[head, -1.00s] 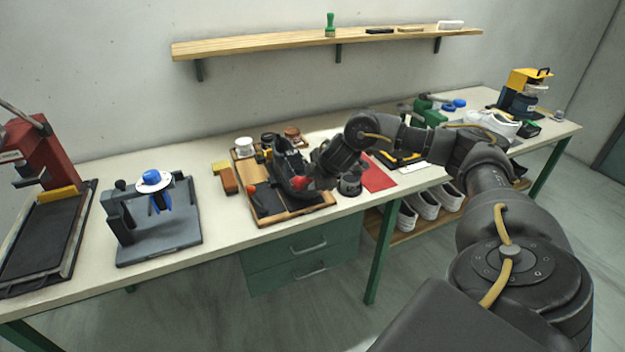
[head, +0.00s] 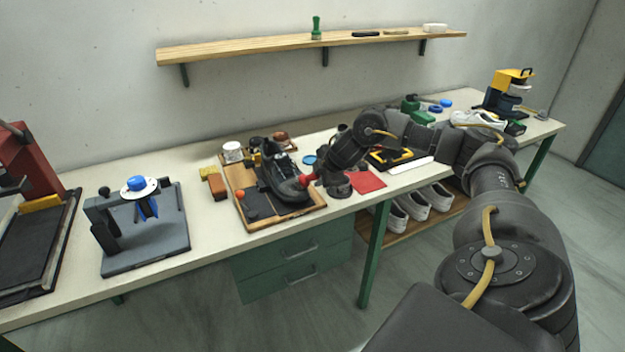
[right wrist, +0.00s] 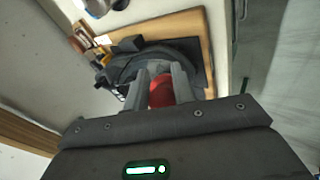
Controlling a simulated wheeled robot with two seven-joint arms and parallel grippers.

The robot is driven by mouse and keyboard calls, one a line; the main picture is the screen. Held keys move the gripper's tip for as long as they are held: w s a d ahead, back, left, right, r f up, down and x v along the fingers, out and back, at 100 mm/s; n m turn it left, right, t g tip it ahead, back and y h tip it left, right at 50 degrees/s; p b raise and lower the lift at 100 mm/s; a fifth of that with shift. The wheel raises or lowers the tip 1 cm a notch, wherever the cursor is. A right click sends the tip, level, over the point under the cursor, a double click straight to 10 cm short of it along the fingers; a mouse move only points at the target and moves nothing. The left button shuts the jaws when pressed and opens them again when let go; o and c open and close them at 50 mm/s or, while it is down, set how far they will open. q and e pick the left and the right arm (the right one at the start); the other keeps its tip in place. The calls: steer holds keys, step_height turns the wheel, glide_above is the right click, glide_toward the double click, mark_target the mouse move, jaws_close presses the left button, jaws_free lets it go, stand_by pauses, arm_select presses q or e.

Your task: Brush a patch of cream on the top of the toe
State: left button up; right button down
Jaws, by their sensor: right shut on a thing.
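A black shoe (head: 277,170) lies on a wooden tray (head: 240,212) on the bench, its toe towards the front right of the tray. My right gripper (head: 311,179) is at the toe end of the shoe. It is shut on a red thing (right wrist: 161,91), seen between the fingers in the right wrist view. Whether this is a brush, and whether it touches the toe, I cannot tell. The dark shoe (right wrist: 150,60) also shows beyond the fingers there. No cream patch can be made out on the toe. My left gripper is not in view.
A white jar (head: 232,152) and darker jars stand behind the tray. A blue disc (head: 309,160) and a red cloth (head: 367,182) lie to the right. A grey stand (head: 150,240) is on the left. White shoes (head: 412,204) sit on the lower shelf.

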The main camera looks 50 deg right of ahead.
mark_target(300, 182)
steer(key=shift+s+d+f+p, duration=0.1)
steer(key=shift+p, duration=0.55)
stand_by(1.0)
steer(key=shift+w+a+r+p, duration=0.1)
steer(key=shift+w+a+p, duration=0.05)
steer(key=shift+a+p, duration=0.35)
steer(key=shift+w+a+r+p, duration=0.1)
steer(key=shift+w+a+p, duration=0.05)
steer(key=shift+a+p, duration=0.35)
steer(key=shift+w+a+f, duration=0.15)
steer(key=shift+a, duration=0.3)
steer(key=shift+w+a+r+p, duration=0.1)
steer(key=shift+w+a+p, duration=0.05)
steer(key=shift+a+p, duration=0.3)
steer(key=shift+w+a+r+p, duration=0.1)
steer(key=shift+a+p, duration=0.25)
steer(key=shift+a, duration=0.05)
steer(key=shift+w+a+f, duration=0.1)
steer(key=shift+w+a, duration=0.1)
steer(key=shift+a, duration=0.35)
steer(key=shift+w+d+p, duration=0.15)
steer(key=shift+p, duration=0.35)
steer(key=shift+d, duration=0.1)
